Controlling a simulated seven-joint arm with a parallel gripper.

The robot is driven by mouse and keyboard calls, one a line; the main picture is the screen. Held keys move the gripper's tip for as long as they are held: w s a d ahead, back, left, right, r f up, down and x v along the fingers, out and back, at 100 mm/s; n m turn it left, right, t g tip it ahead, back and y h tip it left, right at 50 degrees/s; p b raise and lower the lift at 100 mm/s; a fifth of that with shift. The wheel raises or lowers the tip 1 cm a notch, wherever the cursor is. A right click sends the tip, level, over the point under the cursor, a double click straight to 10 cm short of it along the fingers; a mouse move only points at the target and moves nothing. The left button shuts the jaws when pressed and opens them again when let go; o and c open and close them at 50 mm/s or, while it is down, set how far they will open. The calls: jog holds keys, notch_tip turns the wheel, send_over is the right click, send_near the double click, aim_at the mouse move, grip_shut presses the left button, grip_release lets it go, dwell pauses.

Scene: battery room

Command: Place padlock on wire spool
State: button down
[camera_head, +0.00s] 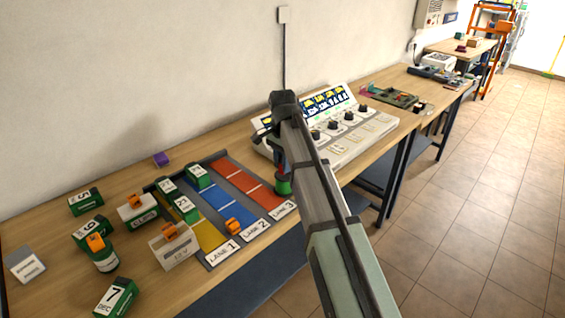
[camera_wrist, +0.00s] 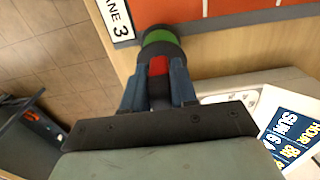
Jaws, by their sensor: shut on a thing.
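My gripper (camera_head: 279,163) is at the right end of the lane mat and is shut on a small red padlock. In the wrist view the padlock (camera_wrist: 158,66) shows between the two blue-grey fingers. A round green and black wire spool (camera_head: 283,187) stands at the bench's front side, beside the LANE 3 label, directly below the fingertips. The spool also shows in the wrist view (camera_wrist: 160,39), just beyond the padlock. I cannot tell whether the padlock touches the spool. My arm and fingers hide most of the padlock in the head view.
A white control console (camera_head: 345,130) stands close to the right of my gripper. The lane mat (camera_head: 207,262) carries several green batteries and an orange-clipped item. More batteries and clipped boxes crowd the left of the bench. The bench's front edge is close to the spool.

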jog(key=shift+f, duration=0.45)
jog(key=c, duration=0.9)
grip_release()
notch_tip(320, 180, up, 13)
